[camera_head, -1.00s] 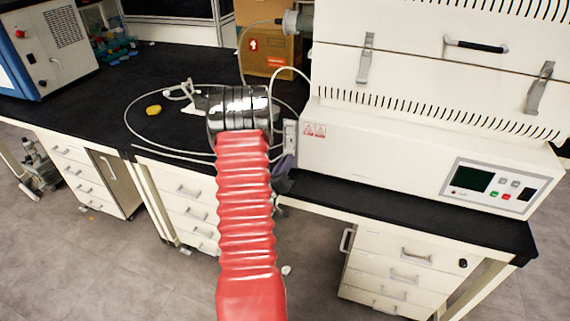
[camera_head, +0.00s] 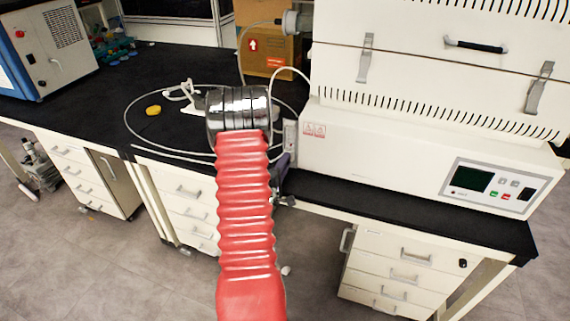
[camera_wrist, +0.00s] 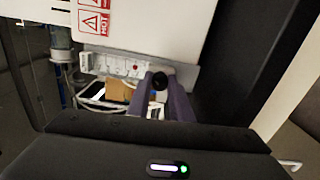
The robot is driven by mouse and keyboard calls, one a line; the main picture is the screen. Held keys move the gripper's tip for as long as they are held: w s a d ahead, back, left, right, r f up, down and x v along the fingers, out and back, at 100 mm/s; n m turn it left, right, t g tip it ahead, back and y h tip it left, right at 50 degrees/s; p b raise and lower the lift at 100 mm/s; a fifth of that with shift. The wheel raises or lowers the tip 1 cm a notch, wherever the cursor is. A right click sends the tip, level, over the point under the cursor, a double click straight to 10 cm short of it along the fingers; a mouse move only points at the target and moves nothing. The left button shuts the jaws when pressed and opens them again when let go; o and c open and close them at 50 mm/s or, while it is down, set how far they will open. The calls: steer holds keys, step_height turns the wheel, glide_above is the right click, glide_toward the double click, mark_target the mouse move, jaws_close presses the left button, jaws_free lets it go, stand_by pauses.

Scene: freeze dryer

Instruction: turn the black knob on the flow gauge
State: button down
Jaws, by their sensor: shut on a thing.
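The flow gauge (camera_head: 290,134) is a pale upright block on the left side of the white freeze dryer; it also shows in the wrist view (camera_wrist: 118,65). The black knob (camera_wrist: 159,80) is a small round dark piece at the gauge's right end in the wrist view. My gripper (camera_wrist: 160,88) has purple-grey fingers, one on each side of the knob, and is shut on it. In the head view my red arm sleeve hides the knob and most of the gripper.
The freeze dryer (camera_head: 400,150) stands right of the gauge. A thin white hose (camera_head: 160,153) loops on the black bench (camera_head: 110,110) to the left, near a yellow piece (camera_head: 153,110). Cardboard boxes (camera_head: 268,45) stand behind. Drawers are below the bench.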

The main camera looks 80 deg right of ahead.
steer(key=n, duration=0.6)
steer(key=shift+w+f, duration=0.15)
steer(key=shift+f, duration=0.1)
steer(key=shift+a, duration=0.1)
steer(key=c, duration=1.9)
jaws_free()
steer(key=o, duration=0.3)
steer(key=shift+r, duration=0.15)
steer(key=a, duration=0.9)
steer(key=w+a, duration=0.1)
steer(key=a, duration=0.3)
steer(key=shift+w+a, duration=0.1)
steer(key=shift+a, duration=0.2)
